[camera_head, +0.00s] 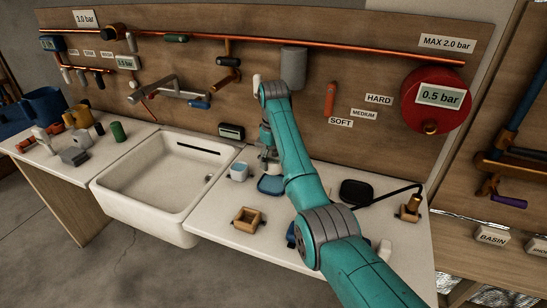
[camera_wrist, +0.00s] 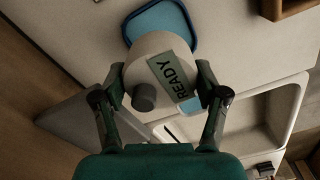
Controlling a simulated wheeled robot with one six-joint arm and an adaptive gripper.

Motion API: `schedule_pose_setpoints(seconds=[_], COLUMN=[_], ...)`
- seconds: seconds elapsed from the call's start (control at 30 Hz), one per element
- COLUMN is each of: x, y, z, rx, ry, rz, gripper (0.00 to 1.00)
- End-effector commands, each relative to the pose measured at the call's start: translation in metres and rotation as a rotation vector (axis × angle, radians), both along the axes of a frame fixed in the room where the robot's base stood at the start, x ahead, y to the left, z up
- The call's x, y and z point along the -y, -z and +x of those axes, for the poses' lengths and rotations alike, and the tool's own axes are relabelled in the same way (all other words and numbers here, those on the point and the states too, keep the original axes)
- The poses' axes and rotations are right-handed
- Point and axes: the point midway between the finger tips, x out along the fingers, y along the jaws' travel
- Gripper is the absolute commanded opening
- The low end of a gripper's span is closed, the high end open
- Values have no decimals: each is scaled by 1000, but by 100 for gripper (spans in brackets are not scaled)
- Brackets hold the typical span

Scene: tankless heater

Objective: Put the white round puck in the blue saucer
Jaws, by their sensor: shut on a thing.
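The white round puck (camera_wrist: 137,76) is between my gripper's fingers (camera_wrist: 160,85) in the wrist view. A dark grey round knob and a pale green label reading READY show on its face. My gripper is shut on it. The blue saucer (camera_wrist: 163,22) lies just beyond the puck, which covers part of its near rim. In the head view the saucer (camera_head: 270,186) is on the white counter, just below my gripper (camera_head: 268,162). The puck is hard to make out there. I cannot tell its height above the saucer.
A white block with a blue top (camera_head: 238,171) stands left of the saucer. A wooden open box (camera_head: 247,219) is in front, and a black pad (camera_head: 356,191) lies to the right. The white sink (camera_head: 160,180) is farther left. The wooden backboard rises behind.

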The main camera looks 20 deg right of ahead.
Motion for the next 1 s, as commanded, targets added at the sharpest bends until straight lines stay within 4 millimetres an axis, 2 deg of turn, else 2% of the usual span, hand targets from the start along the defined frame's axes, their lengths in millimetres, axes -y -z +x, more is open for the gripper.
schedule_pose_setpoints(seconds=[0.5,0.7,1.0], x=[0,0,0], y=[49,59,62], z=[0,0,0], rx=[0,0,1], ry=[0,0,0], rz=[0,0,0], gripper=[33,33,33])
